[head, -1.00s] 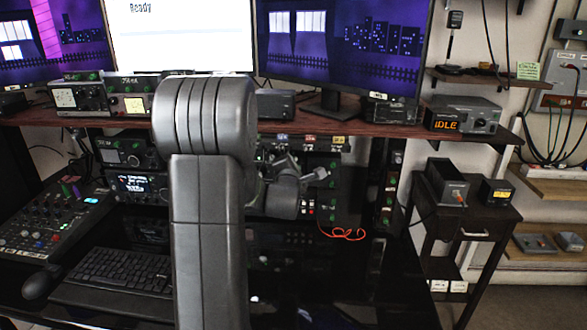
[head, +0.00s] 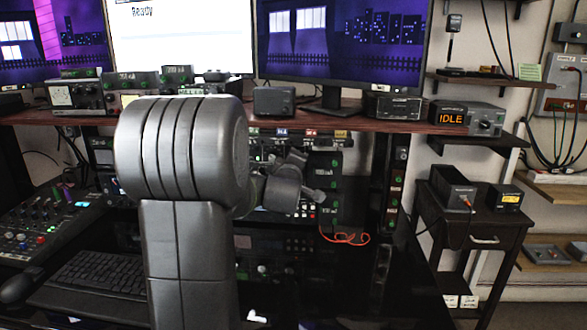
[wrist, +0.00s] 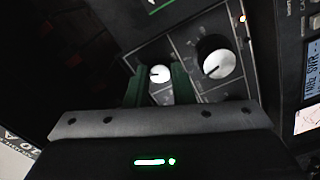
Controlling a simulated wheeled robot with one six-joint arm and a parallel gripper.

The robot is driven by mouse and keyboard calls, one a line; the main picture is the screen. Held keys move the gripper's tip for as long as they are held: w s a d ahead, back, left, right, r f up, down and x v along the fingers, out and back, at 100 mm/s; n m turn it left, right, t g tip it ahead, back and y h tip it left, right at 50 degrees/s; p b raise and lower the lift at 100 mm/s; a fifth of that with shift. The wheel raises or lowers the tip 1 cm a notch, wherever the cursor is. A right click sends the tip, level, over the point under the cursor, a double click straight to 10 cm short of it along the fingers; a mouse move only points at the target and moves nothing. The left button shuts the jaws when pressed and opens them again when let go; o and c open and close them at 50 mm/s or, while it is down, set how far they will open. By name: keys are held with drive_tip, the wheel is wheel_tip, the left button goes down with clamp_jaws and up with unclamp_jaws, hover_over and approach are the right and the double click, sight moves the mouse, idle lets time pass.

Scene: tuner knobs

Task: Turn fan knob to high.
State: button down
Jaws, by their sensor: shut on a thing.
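In the wrist view my gripper (wrist: 159,88) has its two green fingers on either side of a small silver-capped knob (wrist: 160,73) on a dark panel, and it is shut on this knob. The knob's cap has a short dark pointer mark toward its left side. A larger silver-capped knob (wrist: 218,64) sits to its right, outside the fingers, with a dark pointer line. I cannot read which of them is labelled fan. In the head view my arm covers much of the rack, and the fingers and the held knob cannot be made out.
A dark edge and a blue display (wrist: 312,72) lie close on the right in the wrist view.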

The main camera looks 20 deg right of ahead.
drive_tip(key=shift+m+b, duration=0.75)
drive_tip(key=shift+m, duration=0.75)
drive_tip(key=c, duration=1.3)
unclamp_jaws()
drive_tip(key=shift+o, duration=0.2)
drive_tip(key=shift+s, duration=0.1)
drive_tip(key=v, duration=1.3)
drive_tip(key=shift+s+a+p, duration=0.25)
drive_tip(key=shift+p, duration=0.2)
drive_tip(key=shift+w, duration=0.1)
drive_tip(key=x, duration=1.3)
drive_tip(key=shift+w+d+b, duration=0.25)
drive_tip(key=shift+d+b, duration=0.05)
drive_tip(key=shift+b, duration=0.15)
